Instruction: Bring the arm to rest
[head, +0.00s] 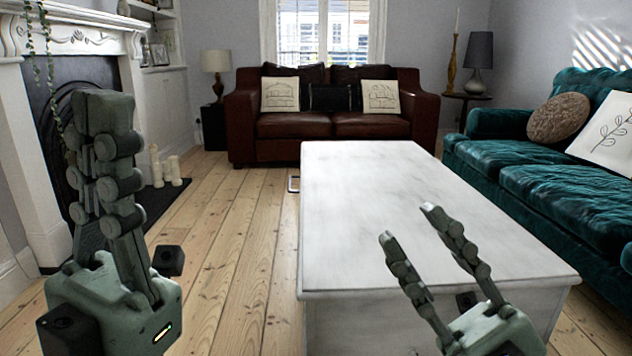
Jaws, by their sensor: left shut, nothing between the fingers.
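My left gripper (105,105) is at the left of the head view, pointing up in front of the fireplace. Its fingers are together, with nothing seen between them. My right gripper (407,224) is at the lower right, in front of the near part of the white table. Its two fingers stand apart and the gap between them is empty. Neither gripper is seen touching anything.
A white table (375,190) fills the middle right. A teal sofa (545,170) stands along the right and a brown leather sofa (333,125) at the back. A fireplace (75,75) with candles (165,170) is at left. Floorboards (235,230) between are clear.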

